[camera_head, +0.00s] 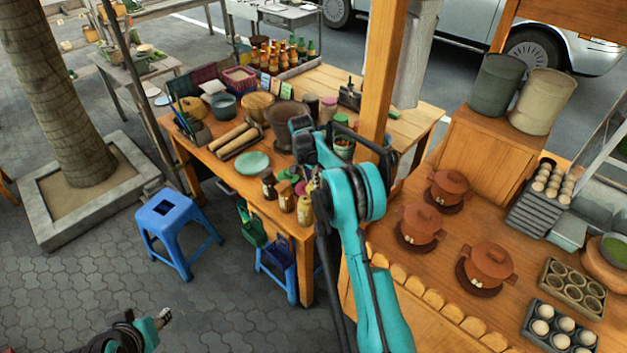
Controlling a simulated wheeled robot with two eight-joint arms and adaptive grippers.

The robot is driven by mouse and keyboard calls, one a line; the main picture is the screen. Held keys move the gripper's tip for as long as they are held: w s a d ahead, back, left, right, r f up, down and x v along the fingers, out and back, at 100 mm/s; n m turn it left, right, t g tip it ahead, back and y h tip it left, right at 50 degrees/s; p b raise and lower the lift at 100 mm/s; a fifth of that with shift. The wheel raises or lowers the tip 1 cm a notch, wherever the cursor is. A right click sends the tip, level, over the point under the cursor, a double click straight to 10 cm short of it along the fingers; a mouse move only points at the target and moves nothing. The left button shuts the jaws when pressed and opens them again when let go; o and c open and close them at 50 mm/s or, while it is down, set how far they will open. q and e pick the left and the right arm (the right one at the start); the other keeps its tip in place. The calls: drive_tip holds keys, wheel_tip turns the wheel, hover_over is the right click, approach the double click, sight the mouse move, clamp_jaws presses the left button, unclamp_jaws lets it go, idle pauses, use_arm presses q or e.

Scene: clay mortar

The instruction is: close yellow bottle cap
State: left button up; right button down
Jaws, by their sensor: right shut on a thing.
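My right arm reaches up through the middle of the view to the near right corner of the wooden table. My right gripper (309,183) is low at the bottles there, mostly hidden by my teal wrist. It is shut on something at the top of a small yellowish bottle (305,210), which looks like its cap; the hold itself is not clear. The bottle stands upright, partly covered by my arm. A yellow-brown jar (287,197) and a dark bottle (268,184) stand to its left. My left gripper (165,317) is low at the bottom left, away from the table; its jaws are too small to read.
A green plate (251,163), a rolling pin (233,137) and bowls crowd the table. A wooden post (378,80) rises close behind my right wrist. A counter with clay pots (421,224) lies to the right. A blue stool (168,212) stands on the paving.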

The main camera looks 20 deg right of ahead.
drive_tip(key=shift+s+a+f+t+h+b, duration=0.1)
drive_tip(key=shift+s+a+t+h+b, duration=0.2)
drive_tip(key=shift+a+h+b, duration=0.45)
drive_tip(key=a+t+h+b, duration=0.1)
drive_tip(key=h+b, duration=0.1)
drive_tip(key=s+a+f+h+b, duration=0.1)
drive_tip(key=h+b, duration=0.1)
drive_tip(key=a+t+h+b, duration=0.1)
drive_tip(key=h+b, duration=0.1)
drive_tip(key=shift+s+a+f+t+b, duration=0.25)
drive_tip(key=shift+a+t+b, duration=0.05)
drive_tip(key=shift+a+b, duration=0.05)
drive_tip(key=s+a+f+t+h+b, duration=0.1)
drive_tip(key=a+f+t+h+b, duration=0.2)
drive_tip(key=h+b, duration=0.7)
drive_tip(key=shift+s+f+t+b, duration=0.2)
drive_tip(key=shift+f+t+b, duration=0.5)
drive_tip(key=shift+f+b, duration=0.9)
drive_tip(key=shift+a+r+h+b, duration=0.1)
drive_tip(key=shift+r+h+b, duration=0.15)
drive_tip(key=shift+r+b, duration=0.15)
drive_tip(key=c, duration=1.4)
unclamp_jaws()
drive_tip(key=shift+o, duration=0.2)
